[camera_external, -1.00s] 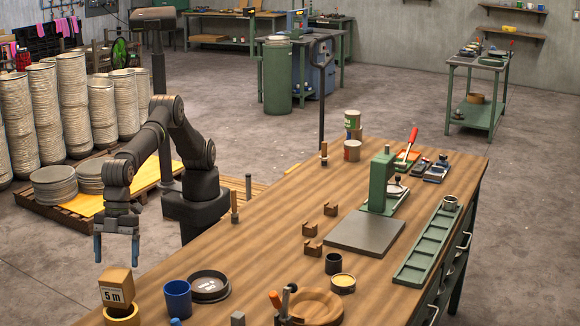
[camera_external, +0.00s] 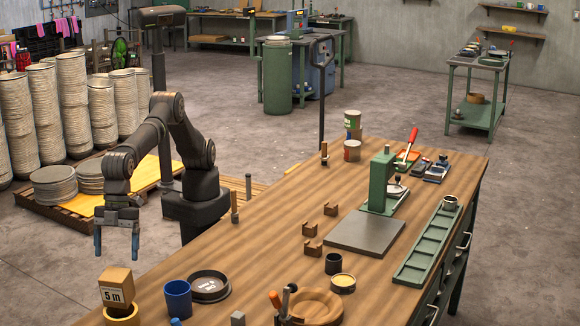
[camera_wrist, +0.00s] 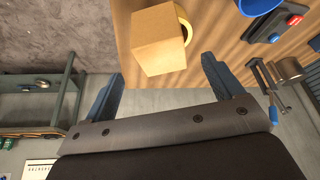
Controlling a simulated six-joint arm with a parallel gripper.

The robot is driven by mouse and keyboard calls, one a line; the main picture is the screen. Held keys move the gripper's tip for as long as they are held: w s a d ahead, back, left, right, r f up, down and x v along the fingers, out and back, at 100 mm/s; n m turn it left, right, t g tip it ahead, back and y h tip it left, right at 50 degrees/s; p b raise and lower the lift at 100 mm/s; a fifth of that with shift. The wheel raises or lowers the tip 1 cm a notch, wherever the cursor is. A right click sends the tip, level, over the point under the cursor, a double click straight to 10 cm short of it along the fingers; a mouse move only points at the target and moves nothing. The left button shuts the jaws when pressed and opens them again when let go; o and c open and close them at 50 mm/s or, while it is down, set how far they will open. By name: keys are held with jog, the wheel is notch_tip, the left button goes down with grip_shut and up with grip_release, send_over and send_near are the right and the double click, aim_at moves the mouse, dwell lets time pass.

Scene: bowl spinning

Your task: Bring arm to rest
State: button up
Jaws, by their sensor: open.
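My gripper (camera_external: 116,243) hangs fingers-down in the external view, off the left edge of the wooden workbench (camera_external: 275,215). Its two blue fingers are apart with nothing between them. In the wrist view the open fingers of my gripper (camera_wrist: 162,88) show at both sides. The box also shows in the wrist view (camera_wrist: 157,40), apart from the fingers.
A blue mug (camera_external: 178,299) and a dark round dish (camera_external: 209,287) stand near the box. A wooden bowl (camera_external: 316,306) lies at the bench's near edge. A green press (camera_external: 382,180) stands further back. Stacked discs (camera_external: 54,187) lie on a pallet at left.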

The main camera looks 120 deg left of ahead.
aim_at(114, 275)
jog(key=x, duration=0.9)
jog(key=shift+d+f, duration=0.1)
jog(key=shift+r, duration=1.75)
